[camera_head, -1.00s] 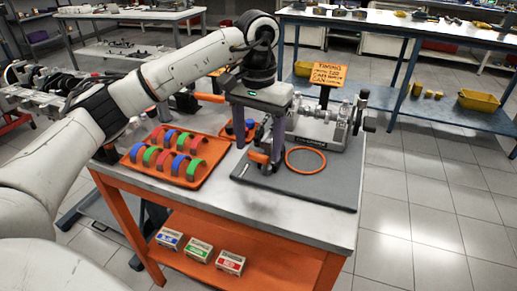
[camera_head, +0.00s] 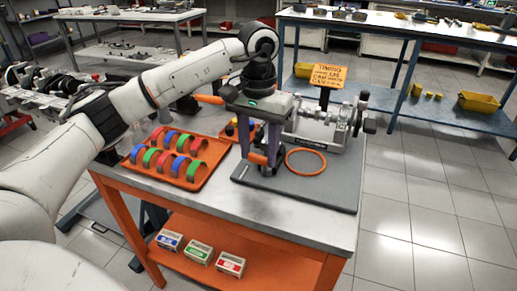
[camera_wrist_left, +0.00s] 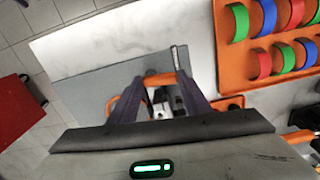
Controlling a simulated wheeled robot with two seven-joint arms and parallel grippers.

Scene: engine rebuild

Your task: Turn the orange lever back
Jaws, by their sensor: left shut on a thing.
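My left gripper (camera_head: 261,160) points down over the grey mat (camera_head: 320,190) in front of the metal engine fixture. It is shut on the orange lever (camera_head: 257,158), a short orange grip low between the fingers. In the left wrist view the lever (camera_wrist_left: 158,80) lies crosswise between the two fingertips of the gripper (camera_wrist_left: 155,85). The fingers and wrist hide part of the lever and its pivot. My right gripper is not in view.
An orange ring (camera_head: 305,161) lies on the mat right of the gripper. The engine fixture (camera_head: 316,130) and an orange timing sign (camera_head: 327,77) stand behind. An orange tray (camera_head: 197,178) of coloured half-rings is at left. The table's front right is clear.

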